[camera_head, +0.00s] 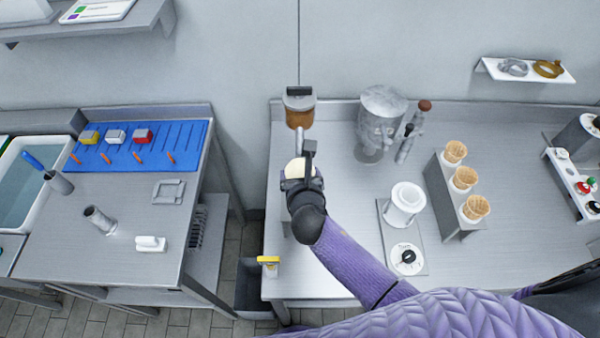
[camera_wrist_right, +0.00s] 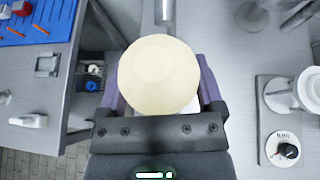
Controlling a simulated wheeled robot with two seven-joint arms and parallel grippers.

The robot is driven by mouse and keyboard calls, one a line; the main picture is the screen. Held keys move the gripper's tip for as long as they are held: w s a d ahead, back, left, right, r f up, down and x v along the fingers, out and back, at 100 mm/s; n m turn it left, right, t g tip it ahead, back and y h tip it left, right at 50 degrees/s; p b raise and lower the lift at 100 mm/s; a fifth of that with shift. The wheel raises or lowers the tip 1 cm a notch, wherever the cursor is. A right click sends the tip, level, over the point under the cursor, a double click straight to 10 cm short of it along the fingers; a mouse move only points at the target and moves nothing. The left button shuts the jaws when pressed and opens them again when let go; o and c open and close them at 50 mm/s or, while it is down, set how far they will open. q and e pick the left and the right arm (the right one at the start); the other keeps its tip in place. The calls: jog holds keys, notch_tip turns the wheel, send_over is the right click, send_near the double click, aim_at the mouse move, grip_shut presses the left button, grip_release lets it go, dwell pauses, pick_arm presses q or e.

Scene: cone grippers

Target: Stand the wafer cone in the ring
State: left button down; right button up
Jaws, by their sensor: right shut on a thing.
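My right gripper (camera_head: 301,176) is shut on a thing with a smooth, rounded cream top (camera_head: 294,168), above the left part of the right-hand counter. In the right wrist view the cream dome (camera_wrist_right: 158,75) fills the space between the purple fingers. It looks like a scoop on a wafer cone; the part below is hidden. Three other wafer cones (camera_head: 464,178) stand in a grey rack (camera_head: 446,195). A white ring-shaped holder (camera_head: 404,203) stands upright on a grey plate; I cannot tell if it is the ring. My left gripper is out of view.
A glass dispenser (camera_head: 380,122) stands behind, and an amber-filled container (camera_head: 299,108) is just beyond my right gripper. A dial (camera_head: 407,258) sits in front of the white holder. A gap separates the left counter (camera_head: 150,200).

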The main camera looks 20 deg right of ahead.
dwell(0.4)
jog(key=shift+f+b, duration=3.55)
jog(key=shift+f, duration=1.15)
jog(key=o, duration=0.4)
jog(key=shift+c, duration=0.2)
jog(key=shift+o, duration=0.8)
jog(key=shift+s+r, duration=0.1)
jog(key=shift+s, duration=0.05)
jog(key=p+v, duration=0.3)
jog(key=v, duration=0.6)
jog(key=shift+s, duration=0.35)
jog(key=shift+r, duration=0.1)
